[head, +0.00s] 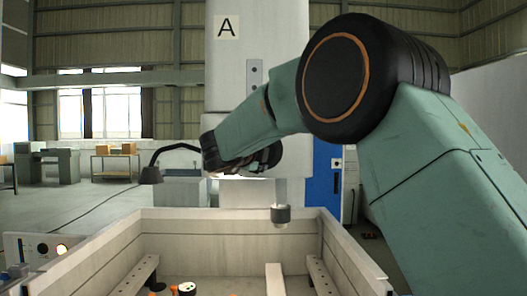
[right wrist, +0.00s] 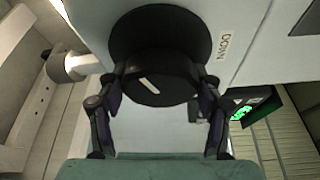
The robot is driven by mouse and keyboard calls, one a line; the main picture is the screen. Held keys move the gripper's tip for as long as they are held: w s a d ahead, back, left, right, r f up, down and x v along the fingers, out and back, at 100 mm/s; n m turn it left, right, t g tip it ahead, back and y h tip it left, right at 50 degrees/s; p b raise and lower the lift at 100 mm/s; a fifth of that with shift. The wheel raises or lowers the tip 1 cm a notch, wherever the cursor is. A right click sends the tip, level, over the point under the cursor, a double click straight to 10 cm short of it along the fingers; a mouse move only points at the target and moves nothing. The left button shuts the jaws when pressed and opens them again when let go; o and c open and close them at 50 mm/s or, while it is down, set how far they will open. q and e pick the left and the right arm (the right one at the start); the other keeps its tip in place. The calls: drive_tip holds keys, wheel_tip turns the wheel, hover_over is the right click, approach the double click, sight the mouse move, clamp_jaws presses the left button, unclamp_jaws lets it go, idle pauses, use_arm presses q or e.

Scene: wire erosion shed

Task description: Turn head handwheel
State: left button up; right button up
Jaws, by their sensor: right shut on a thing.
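The head handwheel is a black round knob (right wrist: 160,88) with a short white line on its face, in the middle of the right wrist view. It stands out from the white machine head (right wrist: 262,35), beside a "DOWN" label (right wrist: 224,46). My right gripper (right wrist: 161,80) has one finger on each side of the knob and is shut on it. In the head view my right arm reaches in from the right to the white machine head (head: 228,70), marked "A". The wrist hides the handwheel there. My left gripper is in neither view.
Below the head is a pale open-topped work tank (head: 185,235) with slotted rails (head: 325,278). A small dark-topped nozzle (head: 281,214) hangs over it. A lamp (head: 150,174) on a bent black arm stands at left. A green-lit screen (right wrist: 243,110) shows at right in the wrist view.

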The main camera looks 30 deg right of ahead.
drive_tip(key=shift+f+m+y, duration=0.1)
drive_tip(key=shift+m+y, duration=0.3)
drive_tip(key=shift+m, duration=0.1)
drive_tip(key=o, duration=1.2)
drive_tip(key=shift+c, duration=0.2)
drive_tip(key=v, duration=1.2)
drive_tip(key=shift+a, duration=0.1)
drive_tip(key=shift+w, duration=0.1)
